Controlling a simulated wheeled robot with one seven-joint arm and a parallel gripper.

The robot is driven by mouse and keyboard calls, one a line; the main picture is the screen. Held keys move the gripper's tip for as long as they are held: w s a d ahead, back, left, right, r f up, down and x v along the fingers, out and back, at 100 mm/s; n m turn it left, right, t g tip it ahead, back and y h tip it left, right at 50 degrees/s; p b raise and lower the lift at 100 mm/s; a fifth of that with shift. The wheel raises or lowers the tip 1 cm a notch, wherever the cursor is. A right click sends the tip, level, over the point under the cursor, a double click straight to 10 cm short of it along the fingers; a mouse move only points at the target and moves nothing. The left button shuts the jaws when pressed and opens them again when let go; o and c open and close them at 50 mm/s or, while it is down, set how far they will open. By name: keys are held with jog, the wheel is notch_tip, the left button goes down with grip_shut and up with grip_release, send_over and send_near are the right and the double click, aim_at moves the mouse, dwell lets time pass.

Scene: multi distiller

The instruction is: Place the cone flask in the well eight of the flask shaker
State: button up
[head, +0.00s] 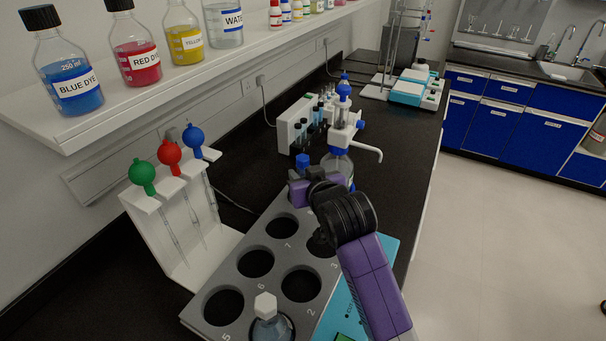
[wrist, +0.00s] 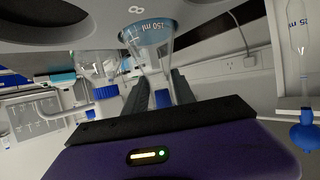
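The grey flask shaker (head: 277,256) stands on the black bench with numbered round wells. The cone flask (wrist: 153,48), clear with a "150 ml" mark, shows upside down in the wrist view. In the head view my gripper (head: 316,187) is at the shaker's far end and hides well eight and most of the flask. A blue cap (head: 303,160) shows just beyond it.
A white-capped flask (head: 268,322) stands in the near well. A dispenser bottle (head: 339,160) stands just behind my gripper. A pipette stand (head: 180,235) is at the left, a tube rack (head: 293,127) behind. Dye bottles (head: 137,52) line the shelf.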

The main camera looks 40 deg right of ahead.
jog(key=o, duration=0.3)
jog(key=shift+b+v, duration=0.45)
jog(key=shift+v, duration=5.55)
jog(key=shift+w+r, duration=0.1)
jog(key=shift+r, duration=0.15)
